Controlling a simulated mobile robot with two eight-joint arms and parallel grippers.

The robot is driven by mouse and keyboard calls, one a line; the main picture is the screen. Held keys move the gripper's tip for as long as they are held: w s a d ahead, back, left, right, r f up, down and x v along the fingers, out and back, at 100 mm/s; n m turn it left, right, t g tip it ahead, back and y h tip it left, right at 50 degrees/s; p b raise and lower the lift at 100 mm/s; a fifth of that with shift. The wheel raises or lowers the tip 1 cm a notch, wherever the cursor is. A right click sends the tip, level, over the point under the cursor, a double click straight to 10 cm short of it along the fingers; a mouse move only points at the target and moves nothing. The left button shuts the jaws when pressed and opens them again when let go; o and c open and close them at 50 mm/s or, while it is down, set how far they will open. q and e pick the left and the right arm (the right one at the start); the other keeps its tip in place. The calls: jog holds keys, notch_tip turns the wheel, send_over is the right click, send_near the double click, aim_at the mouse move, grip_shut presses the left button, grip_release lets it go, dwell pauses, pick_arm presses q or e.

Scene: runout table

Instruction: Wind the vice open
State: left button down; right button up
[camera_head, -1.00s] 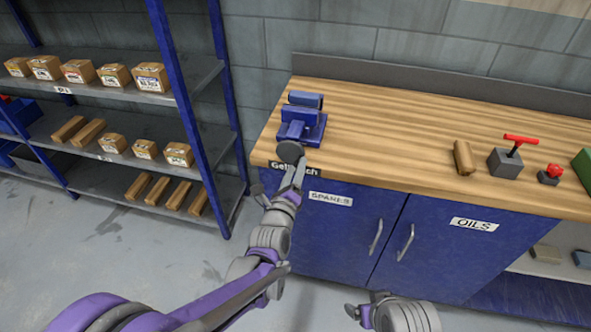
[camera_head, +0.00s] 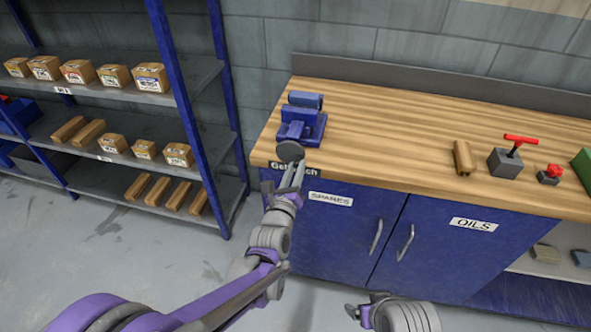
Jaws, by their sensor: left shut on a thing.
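The blue vice (camera_head: 302,122) sits on the left end of the wooden bench top. A round dark grey handwheel (camera_head: 289,151) shows at its front, over the bench's front edge. My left gripper (camera_head: 292,166) reaches up to the handwheel from below and is shut on it; the exact contact of the fingers is small and partly hidden. Whether the vice jaws are apart is hard to tell from here. My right gripper (camera_head: 362,312) is low at the bottom of the view, away from the bench top, and its fingers are too unclear to judge.
The bench top (camera_head: 400,130) is clear in the middle. A wooden piece (camera_head: 463,158), a grey block with a red T-handle (camera_head: 506,160) and a red knob on a base (camera_head: 549,174) stand at the right. Blue shelving (camera_head: 180,90) with boxes stands close on the left.

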pick_arm(q)
jog(key=n, duration=0.3)
jog(key=shift+r, duration=0.4)
jog(key=shift+n, duration=0.3)
jog(key=shift+a+r+n+p, duration=0.15)
jog(key=shift+r+n, duration=0.1)
jog(key=shift+n, duration=0.55)
jog(key=shift+a+r+n+p, duration=0.1)
jog(key=shift+r+n+p, duration=0.1)
jog(key=shift+n, duration=0.6)
jog(key=shift+w+r+n, duration=0.1)
jog(key=shift+r+n, duration=0.05)
jog(key=shift+n, duration=0.55)
jog(key=shift+a+r+n, duration=0.2)
jog(key=shift+n, duration=0.9)
